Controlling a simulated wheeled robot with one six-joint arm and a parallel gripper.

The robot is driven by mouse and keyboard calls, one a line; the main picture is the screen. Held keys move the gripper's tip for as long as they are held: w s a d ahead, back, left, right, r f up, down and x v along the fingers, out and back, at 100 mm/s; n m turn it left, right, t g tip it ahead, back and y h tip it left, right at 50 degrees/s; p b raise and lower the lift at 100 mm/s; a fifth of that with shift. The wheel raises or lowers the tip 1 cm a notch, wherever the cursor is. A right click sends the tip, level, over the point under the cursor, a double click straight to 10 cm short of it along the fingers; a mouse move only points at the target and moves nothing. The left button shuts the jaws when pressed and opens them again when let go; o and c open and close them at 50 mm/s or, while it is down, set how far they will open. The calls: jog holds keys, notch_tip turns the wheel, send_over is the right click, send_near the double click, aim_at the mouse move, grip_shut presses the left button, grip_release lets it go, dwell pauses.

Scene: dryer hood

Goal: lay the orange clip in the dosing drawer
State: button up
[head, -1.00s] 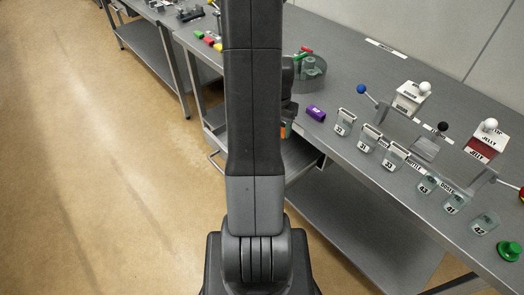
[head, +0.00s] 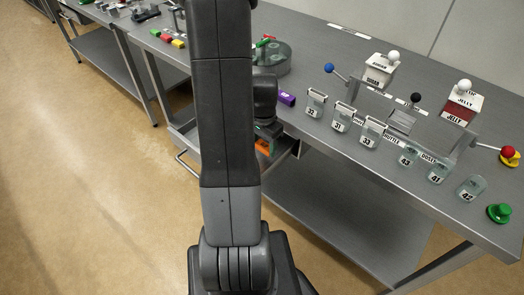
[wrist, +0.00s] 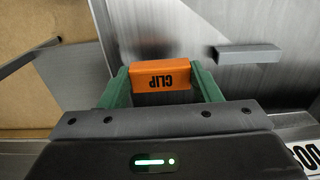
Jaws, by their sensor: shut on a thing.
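The clip also shows low beside my arm in the head view (head: 263,147). An open drawer with a bar handle (head: 186,167) juts out under the table's left part, partly hidden behind my arm. Grey metal surfaces (wrist: 185,30) lie beyond the clip in the wrist view. I cannot tell whether the clip touches the drawer.
A grey bar (wrist: 248,53) stands right of the clip. Open floor (head: 100,210) is at left.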

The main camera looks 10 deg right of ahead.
aim_at(264, 146)
jog(key=shift+f, duration=1.75)
jog(key=shift+f+b, duration=0.1)
jog(key=shift+b, duration=0.2)
jog(key=o, duration=0.7)
jog(key=shift+c, duration=0.2)
notch_tip(264, 146, up, 12)
jog(key=shift+r+p, duration=0.15)
jog(key=shift+p, duration=0.8)
